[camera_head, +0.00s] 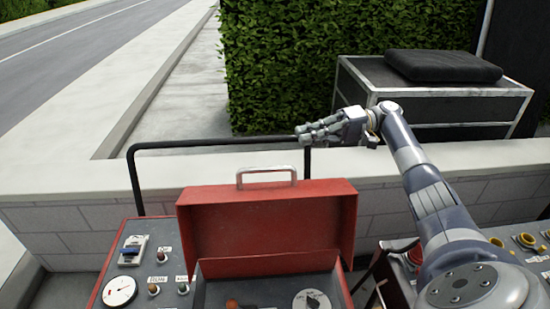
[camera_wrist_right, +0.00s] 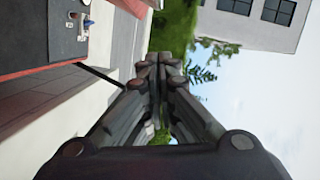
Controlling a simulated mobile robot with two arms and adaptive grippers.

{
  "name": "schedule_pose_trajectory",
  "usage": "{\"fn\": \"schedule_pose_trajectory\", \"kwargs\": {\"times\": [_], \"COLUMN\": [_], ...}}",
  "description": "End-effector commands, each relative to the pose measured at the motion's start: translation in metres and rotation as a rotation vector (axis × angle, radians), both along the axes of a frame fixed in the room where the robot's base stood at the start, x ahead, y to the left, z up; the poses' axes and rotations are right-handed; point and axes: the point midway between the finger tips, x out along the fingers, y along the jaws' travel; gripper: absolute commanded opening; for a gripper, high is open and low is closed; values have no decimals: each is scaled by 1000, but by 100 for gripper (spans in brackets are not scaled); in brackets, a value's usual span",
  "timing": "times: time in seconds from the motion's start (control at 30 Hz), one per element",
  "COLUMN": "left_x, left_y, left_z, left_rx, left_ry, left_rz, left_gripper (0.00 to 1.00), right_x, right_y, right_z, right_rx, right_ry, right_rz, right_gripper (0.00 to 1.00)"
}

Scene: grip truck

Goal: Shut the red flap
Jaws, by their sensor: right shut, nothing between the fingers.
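The red flap (camera_head: 268,228) stands open and upright behind its box on the control panel, with a pale metal handle (camera_head: 267,171) on its top edge. Below it, the open box interior shows a dial (camera_head: 312,300) and an orange knob, cut off by the lower frame edge. My right gripper (camera_head: 302,134) is shut and empty. In the picture it lies above and to the right of the handle, apart from it. It also shows shut in the right wrist view (camera_wrist_right: 158,62). A red surface is at the upper left there. My left gripper is not in view.
A black rail (camera_head: 220,142) runs behind the flap, in front of a low pale wall (camera_head: 70,183). The left panel has a gauge (camera_head: 119,291) and switches. A metal-framed box with a black cushion (camera_head: 442,65) stands beyond the wall.

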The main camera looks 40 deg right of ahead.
Motion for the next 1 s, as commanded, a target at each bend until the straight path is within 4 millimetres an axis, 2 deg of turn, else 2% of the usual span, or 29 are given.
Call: {"fn": "schedule_pose_trajectory", "kwargs": {"times": [0.43,0.8,1.0], "left_x": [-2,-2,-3], "left_y": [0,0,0], "left_z": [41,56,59], "left_rx": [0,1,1], "left_ry": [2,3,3], "left_rz": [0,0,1], "left_gripper": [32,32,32], "right_x": [27,0,-5], "right_y": [87,101,104], "right_z": [0,-11,-13], "right_rx": [4,1,2], "right_ry": [1,3,1], "right_rz": [5,1,-1], "right_gripper": [0,0,0]}}
